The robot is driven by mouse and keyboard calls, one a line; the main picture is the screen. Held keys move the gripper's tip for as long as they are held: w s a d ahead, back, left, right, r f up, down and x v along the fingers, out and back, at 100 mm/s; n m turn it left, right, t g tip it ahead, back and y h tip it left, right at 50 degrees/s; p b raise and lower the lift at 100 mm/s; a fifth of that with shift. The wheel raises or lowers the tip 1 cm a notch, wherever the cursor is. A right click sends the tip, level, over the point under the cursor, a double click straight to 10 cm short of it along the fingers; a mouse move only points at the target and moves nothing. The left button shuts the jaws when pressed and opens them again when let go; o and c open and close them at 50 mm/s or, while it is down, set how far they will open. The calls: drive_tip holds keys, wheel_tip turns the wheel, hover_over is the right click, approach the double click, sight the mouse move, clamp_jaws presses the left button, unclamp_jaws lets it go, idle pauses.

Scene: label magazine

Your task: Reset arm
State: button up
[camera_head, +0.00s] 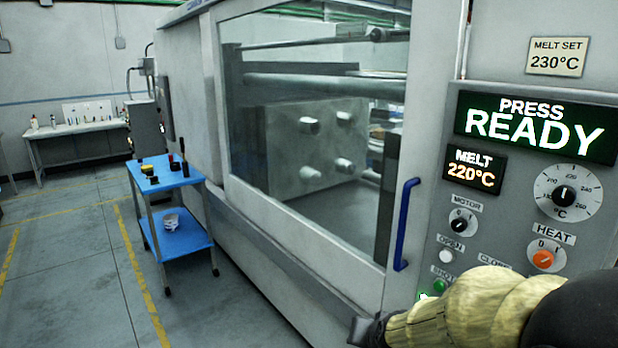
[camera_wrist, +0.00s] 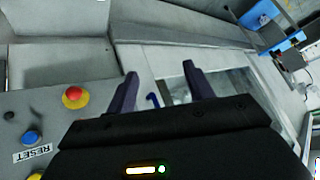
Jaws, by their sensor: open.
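My gripper (camera_wrist: 161,78) is open and empty in the wrist view, its two dark fingers apart with machine surfaces visible beyond. In the head view my gripper (camera_head: 368,330) is at the bottom edge in front of the panel, partly hidden by my sleeved arm. The control panel (camera_head: 474,215) carries a lit "PRESS READY" display (camera_head: 536,128), a "MELT 220°C" display (camera_head: 474,172), a temperature dial (camera_head: 567,195), a motor knob (camera_head: 462,221) and an orange heat knob (camera_head: 543,259). My arm covers the panel's lower part.
The press's window door (camera_head: 310,125) has a blue handle (camera_head: 405,222). A blue cart (camera_head: 180,178) stands left of the press. The wrist view shows a red button (camera_wrist: 75,97) and a blue button (camera_wrist: 32,137) by a RESET label. The left floor is clear.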

drive_tip(key=s+d+f+n+g, duration=0.1)
drive_tip(key=s+f+g, duration=0.1)
drive_tip(key=s, duration=0.3)
drive_tip(key=s+d+f+n+g+p, duration=0.1)
drive_tip(key=s+d+f+n+g, duration=0.1)
drive_tip(key=s, duration=0.4)
drive_tip(key=shift+s+f+g, duration=0.3)
drive_tip(key=shift+g, duration=0.5)
